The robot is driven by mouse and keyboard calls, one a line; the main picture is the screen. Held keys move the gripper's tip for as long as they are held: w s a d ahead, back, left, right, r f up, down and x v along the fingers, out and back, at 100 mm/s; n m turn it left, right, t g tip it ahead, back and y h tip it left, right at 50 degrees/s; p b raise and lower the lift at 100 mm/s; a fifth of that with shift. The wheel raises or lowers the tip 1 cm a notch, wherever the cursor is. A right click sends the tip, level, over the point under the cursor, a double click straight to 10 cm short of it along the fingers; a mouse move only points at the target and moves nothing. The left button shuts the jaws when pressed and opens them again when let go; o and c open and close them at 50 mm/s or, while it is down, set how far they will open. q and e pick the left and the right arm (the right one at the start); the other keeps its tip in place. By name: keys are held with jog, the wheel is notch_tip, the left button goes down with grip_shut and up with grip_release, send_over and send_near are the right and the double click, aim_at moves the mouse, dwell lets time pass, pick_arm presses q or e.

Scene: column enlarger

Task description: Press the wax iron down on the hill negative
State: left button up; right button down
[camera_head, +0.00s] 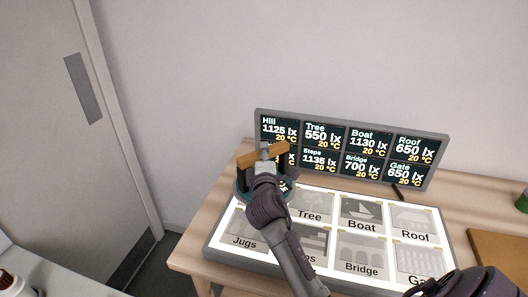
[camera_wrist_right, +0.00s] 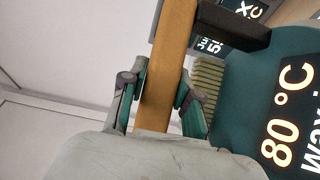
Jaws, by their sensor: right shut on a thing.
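The wax iron (camera_head: 242,188) has a teal round body and a wooden bar handle. It is over the top-left place of the lit panel (camera_head: 211,250), left of the tree negative (camera_head: 308,207). The hill negative is hidden there beneath the iron and my gripper. I cannot tell whether the iron touches the panel. My right gripper (camera_head: 264,162) is shut on the wooden handle. In the right wrist view, the gripper (camera_wrist_right: 161,92) has one finger on each side of the handle, and the iron's display (camera_wrist_right: 288,115) reads 80 °C. My left gripper is out of view.
A display board (camera_head: 442,165) with lux readings stands behind the panel. The boat (camera_head: 362,210), roof (camera_head: 413,218), jugs (camera_head: 246,226) and other negatives lie on the panel. A brown board (camera_head: 500,250) and a green object (camera_head: 522,202) are at the right. The table's left strip (camera_head: 192,245) is bare.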

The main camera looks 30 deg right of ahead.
jog(key=shift+f, duration=0.3)
jog(key=shift+f+b, duration=1.1)
jog(key=shift+f, duration=0.2)
notch_tip(320, 180, up, 6)
jog(key=p, duration=0.5)
jog(key=shift+f, duration=0.35)
